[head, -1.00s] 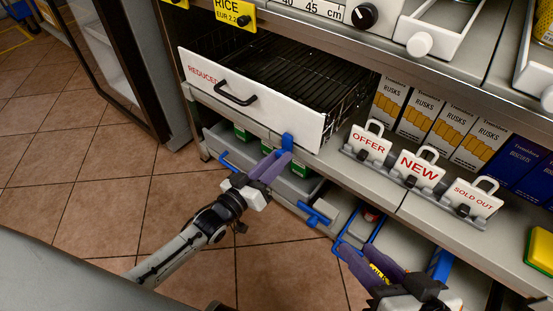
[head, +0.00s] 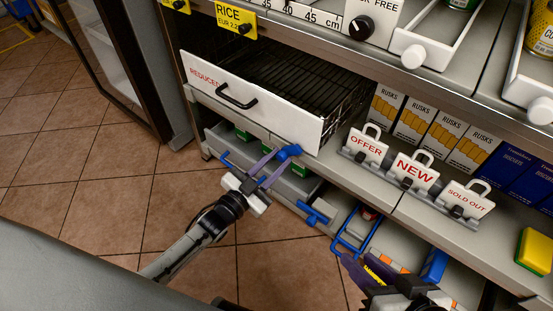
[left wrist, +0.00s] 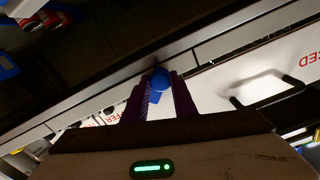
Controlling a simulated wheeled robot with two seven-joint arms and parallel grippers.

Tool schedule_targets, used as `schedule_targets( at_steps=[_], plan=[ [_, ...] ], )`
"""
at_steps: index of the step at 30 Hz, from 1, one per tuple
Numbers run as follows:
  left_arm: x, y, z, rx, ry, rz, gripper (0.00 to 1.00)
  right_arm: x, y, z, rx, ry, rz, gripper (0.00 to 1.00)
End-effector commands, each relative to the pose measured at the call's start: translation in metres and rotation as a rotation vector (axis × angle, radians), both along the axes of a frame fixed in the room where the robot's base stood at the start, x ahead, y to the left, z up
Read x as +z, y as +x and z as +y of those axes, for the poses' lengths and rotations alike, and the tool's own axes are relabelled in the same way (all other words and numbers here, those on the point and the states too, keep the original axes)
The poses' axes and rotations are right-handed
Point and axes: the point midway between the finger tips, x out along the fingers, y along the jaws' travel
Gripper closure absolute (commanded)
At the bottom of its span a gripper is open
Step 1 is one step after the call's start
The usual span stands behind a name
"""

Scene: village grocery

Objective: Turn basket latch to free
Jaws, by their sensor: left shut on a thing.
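The wire basket (head: 300,75) has a white front panel (head: 290,112) with red "REDUCED" lettering and a black handle, under the upper shelf. A blue latch (head: 291,150) sits at the panel's lower right edge, lying roughly sideways. My left gripper (head: 273,163) has its purple fingers on either side of the latch and is shut on it. In the left wrist view the latch's round blue end (left wrist: 160,79) shows between the fingertips (left wrist: 160,95); the fingers hide part of it. My right gripper (head: 362,268) is low at the right; its finger gap is unclear.
The OFFER (head: 366,148), NEW (head: 414,171) and SOLD OUT (head: 466,199) signs stand right of the basket, before the rusks boxes (head: 430,122). Blue-handled drawers (head: 318,212) lie below. Floor at left (head: 90,200) is clear.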

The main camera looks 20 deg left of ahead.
Motion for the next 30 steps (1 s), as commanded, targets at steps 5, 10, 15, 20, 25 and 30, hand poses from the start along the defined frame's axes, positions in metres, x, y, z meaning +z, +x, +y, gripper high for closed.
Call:
schedule_targets(
  at_steps=[5, 10, 15, 20, 25, 30],
  plan=[
    [0.0008, -0.0004, -0.0002, 0.0, 0.156, -0.059, 0.98, -0.0001, 0.0003, -0.0014, -0.001, -0.008, 0.003, 0.69],
    [0.0001, -0.0006, -0.0001, -0.001, 0.309, -0.113, 0.98, -0.0003, 0.0007, -0.0021, -0.001, -0.012, 0.003, 0.69],
    [-0.0002, -0.0007, 0.0, -0.001, 0.451, -0.165, 0.98, -0.0012, 0.0008, -0.0023, -0.002, -0.013, 0.004, 0.69],
    [-0.0003, -0.0007, 0.0001, -0.001, 0.565, -0.206, 0.98, -0.0018, 0.0008, -0.0021, -0.002, -0.011, 0.004, 0.69],
    [-0.0002, -0.0008, 0.0002, -0.001, 0.656, -0.239, 0.98, -0.0018, 0.001, -0.0016, -0.002, -0.008, 0.003, 0.69],
    [0.0, -0.0008, -0.0001, -0.002, 0.715, -0.261, 0.98, 0.0, 0.0015, -0.0011, -0.002, -0.003, -0.002, 0.69]
  ],
)
